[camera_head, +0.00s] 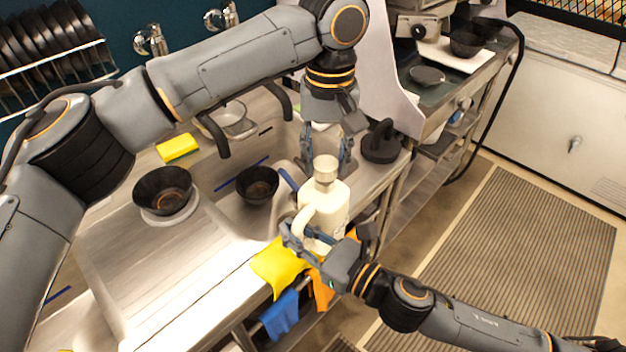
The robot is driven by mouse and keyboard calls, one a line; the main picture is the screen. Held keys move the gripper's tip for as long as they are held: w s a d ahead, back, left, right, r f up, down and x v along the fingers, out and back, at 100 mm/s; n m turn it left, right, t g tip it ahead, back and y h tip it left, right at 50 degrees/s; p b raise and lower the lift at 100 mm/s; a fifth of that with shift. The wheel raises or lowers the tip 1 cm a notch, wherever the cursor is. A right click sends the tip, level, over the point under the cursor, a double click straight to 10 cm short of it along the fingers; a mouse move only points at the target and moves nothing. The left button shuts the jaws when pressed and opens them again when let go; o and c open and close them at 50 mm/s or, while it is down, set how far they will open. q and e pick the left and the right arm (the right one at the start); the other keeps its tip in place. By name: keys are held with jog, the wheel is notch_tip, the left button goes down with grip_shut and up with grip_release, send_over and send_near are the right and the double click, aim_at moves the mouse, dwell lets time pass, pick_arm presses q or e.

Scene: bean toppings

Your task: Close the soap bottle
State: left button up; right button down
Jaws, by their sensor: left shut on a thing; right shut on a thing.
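The soap bottle (332,203) is a cream jug with a looped handle, standing upright near the front edge of the steel counter. Its light cap (326,164) is at the top of the neck, with a darker band just below. I cannot tell whether the cap is fully seated. My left gripper (325,166) comes down from above, shut on the cap with a finger on each side.
Yellow (278,268) and blue (281,315) cloths hang at the counter's front edge by the bottle. Dark bowls (163,188) (258,184) and a yellow sponge (178,148) are to the left. A black round object (381,146) stands close on the right.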

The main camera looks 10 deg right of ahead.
pick_arm(q)
jog(key=shift+f, duration=0.15)
jog(key=shift+f, duration=0.8)
jog(key=shift+f, duration=0.55)
dwell(0.3)
